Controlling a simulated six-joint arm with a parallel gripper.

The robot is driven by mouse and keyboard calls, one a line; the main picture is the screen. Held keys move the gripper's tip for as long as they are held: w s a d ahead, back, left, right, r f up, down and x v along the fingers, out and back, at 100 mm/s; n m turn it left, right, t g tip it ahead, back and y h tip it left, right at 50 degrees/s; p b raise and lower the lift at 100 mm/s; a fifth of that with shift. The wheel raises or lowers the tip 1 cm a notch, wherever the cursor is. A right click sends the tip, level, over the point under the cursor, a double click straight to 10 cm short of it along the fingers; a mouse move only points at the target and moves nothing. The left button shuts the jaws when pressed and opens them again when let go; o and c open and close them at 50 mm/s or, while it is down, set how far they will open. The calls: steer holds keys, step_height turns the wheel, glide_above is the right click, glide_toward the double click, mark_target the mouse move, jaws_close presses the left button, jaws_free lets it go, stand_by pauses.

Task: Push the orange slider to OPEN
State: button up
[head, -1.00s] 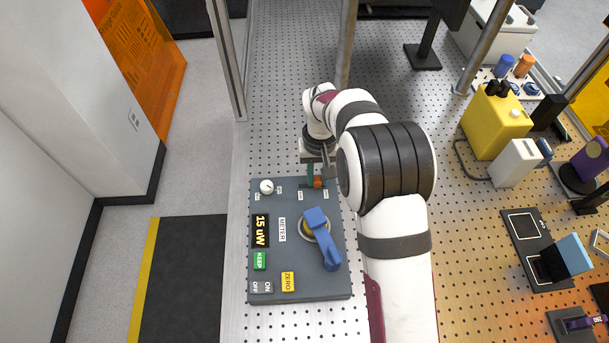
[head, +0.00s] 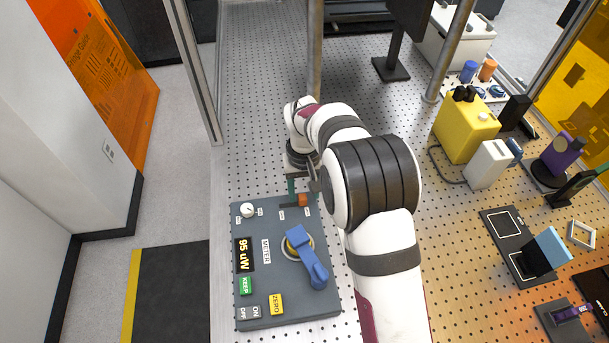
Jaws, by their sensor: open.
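The orange slider (head: 303,200) sits in a short slot at the far right corner of the grey control panel (head: 325,306). It is at the right part of its slot. Two small white labels lie just below the slot, too small to read. My gripper (head: 302,187) is open over the far edge of the panel, pointing down. One finger is just left of the slider and the other is just right of and behind it. I cannot tell whether either finger touches the slider.
The panel also carries a blue lever (head: 306,257), a white knob (head: 247,210), a display (head: 244,255) reading 95 uW, and green KEEP and yellow ZERO buttons. A metal post (head: 314,60) stands behind my gripper. Instruments occupy the perforated table at right.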

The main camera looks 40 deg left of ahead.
mark_target(305, 196)
step_height(305, 196, up, 15)
steer(key=shift+f, duration=0.15)
steer(key=s+d+r+m, duration=0.1)
steer(key=d+r+m, duration=0.2)
steer(key=d, duration=0.6)
steer(key=s+d+r+m, duration=0.2)
steer(key=d+r+m, duration=0.1)
steer(key=d, duration=0.7)
steer(key=s+d+f+m+y, duration=0.1)
steer(key=s+d+f+m, duration=0.1)
steer(key=s+d+m, duration=0.2)
steer(key=s+d+f+m, duration=0.3)
steer(key=s+d, duration=0.6)
steer(key=s, duration=0.4)
steer(key=shift+d+f+m+y, duration=0.15)
steer(key=shift+d+m+y, duration=0.2)
steer(key=shift+m, duration=0.45)
